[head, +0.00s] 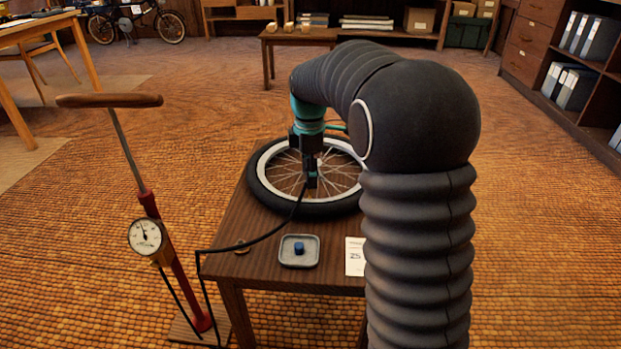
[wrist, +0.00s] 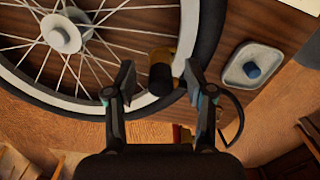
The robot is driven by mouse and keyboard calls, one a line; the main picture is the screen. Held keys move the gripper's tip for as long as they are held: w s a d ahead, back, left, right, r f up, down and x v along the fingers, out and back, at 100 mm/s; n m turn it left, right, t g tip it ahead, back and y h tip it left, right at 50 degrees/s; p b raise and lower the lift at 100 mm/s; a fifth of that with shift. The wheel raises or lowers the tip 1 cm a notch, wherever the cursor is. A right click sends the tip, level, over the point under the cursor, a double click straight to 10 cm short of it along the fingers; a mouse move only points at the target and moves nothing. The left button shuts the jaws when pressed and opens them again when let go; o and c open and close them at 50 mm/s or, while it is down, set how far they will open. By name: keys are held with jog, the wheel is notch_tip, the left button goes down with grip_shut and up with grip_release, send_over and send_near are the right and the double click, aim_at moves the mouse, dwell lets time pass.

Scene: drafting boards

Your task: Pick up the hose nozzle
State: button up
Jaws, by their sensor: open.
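The hose nozzle (wrist: 162,72), a short black and brass cylinder, shows in the wrist view beside the inner white rim of the wheel. My gripper (wrist: 159,82) is open, with one finger on each side of the nozzle and a gap visible on both sides. In the head view my gripper (head: 311,176) points down over the spoked wheel (head: 262,190). The black hose (head: 262,238) runs from the pump up to just under my gripper there. The nozzle itself is hard to make out in that view.
The wheel lies flat on a low wooden table (head: 232,225). A grey tray (head: 299,262) with a blue cap (head: 299,248) and a white card (head: 354,256) are at its front. A red floor pump (head: 170,250) with a gauge stands left of the table.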

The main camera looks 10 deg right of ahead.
grip_shut()
jog(key=shift+r, duration=0.1)
jog(key=shift+r, duration=0.45)
notch_tip(320, 180, up, 4)
jog(key=shift+f+p, duration=0.15)
jog(key=shift+p, duration=0.55)
jog(key=s+d+r+p, duration=0.1)
jog(key=s+d+r, duration=0.5)
jog(key=s+d, duration=0.1)
jog(key=shift+s+d+r, duration=0.15)
jog(key=shift+s+d, duration=0.15)
jog(key=shift+d, duration=0.6)
